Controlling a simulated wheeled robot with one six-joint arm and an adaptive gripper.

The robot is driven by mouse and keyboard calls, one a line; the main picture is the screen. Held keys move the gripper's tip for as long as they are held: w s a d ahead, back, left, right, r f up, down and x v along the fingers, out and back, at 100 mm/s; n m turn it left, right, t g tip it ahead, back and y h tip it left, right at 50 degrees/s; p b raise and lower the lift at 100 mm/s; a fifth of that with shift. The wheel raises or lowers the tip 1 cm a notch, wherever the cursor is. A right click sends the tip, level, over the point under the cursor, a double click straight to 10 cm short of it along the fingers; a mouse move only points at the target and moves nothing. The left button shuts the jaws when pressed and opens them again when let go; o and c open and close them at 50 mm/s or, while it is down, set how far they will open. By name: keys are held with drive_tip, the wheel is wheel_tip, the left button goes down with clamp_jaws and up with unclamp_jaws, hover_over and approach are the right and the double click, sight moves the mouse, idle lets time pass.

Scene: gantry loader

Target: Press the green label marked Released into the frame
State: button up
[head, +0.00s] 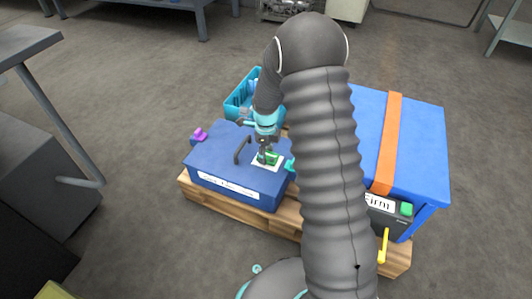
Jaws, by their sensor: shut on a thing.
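The green label (273,157) shows at my gripper's tips, over the blue case's top. My gripper (268,156) points down and is shut on the green label. A white frame (262,166) lies on the top of the blue case (236,183), right under the gripper. The label's wording is too small to read. I cannot tell whether the label touches the frame or is held just above it.
The blue case has a dark handle (242,150) and a purple piece (200,134), on a wooden pallet (285,219). A teal bin (239,101) stands behind. A large blue box (421,150) with an orange strap (389,140) stands right.

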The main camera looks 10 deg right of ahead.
drive_tip(key=shift+f, duration=0.35)
idle(0.3)
drive_tip(key=o, duration=1.1)
drive_tip(key=o, duration=0.4)
drive_tip(key=shift+r+p, duration=2)
drive_tip(key=shift+r, duration=1.5)
drive_tip(key=shift+c, duration=0.3)
clamp_jaws()
